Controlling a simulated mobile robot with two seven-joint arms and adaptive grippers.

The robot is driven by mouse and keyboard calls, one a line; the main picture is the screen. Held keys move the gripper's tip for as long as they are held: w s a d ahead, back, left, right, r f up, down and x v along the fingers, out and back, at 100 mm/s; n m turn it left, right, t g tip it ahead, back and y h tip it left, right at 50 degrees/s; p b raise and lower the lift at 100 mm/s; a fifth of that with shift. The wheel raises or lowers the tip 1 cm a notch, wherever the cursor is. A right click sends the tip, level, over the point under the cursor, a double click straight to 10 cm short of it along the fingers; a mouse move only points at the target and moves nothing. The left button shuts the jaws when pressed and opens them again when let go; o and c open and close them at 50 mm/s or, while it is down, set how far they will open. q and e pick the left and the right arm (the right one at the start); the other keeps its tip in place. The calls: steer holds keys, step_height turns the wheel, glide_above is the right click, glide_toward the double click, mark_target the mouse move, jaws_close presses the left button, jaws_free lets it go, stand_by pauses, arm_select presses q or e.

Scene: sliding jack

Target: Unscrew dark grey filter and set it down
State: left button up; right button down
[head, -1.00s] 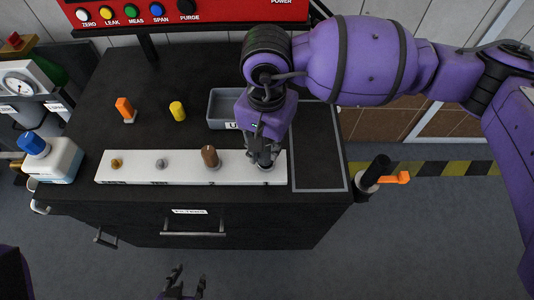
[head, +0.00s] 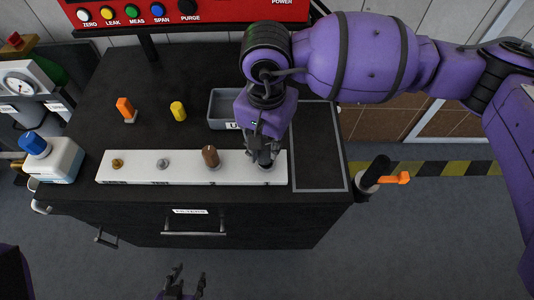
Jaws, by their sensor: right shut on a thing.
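A white filter strip (head: 135,171) lies along the front of the black cabinet top. My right gripper (head: 264,158) points down over its right end and is shut on the dark grey filter (head: 265,161), which is mostly hidden by the fingers. I cannot tell whether the filter is clear of its seat. A brown filter (head: 210,157), a small grey fitting (head: 162,164) and a small brass fitting (head: 117,164) stand along the strip to the left. My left gripper (head: 184,282) is open and empty, low in front of the cabinet.
A grey tray (head: 222,104) sits behind my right gripper. A bare outlined dark panel (head: 318,150) lies to its right. An orange piece (head: 125,109) and a yellow piece (head: 178,111) stand behind the strip. A blue-capped bottle (head: 52,158) stands at the left.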

steer(key=shift+r, duration=0.65)
stand_by(0.4)
steer(key=shift+r+p, duration=0.35)
steer(key=shift+r, duration=0.1)
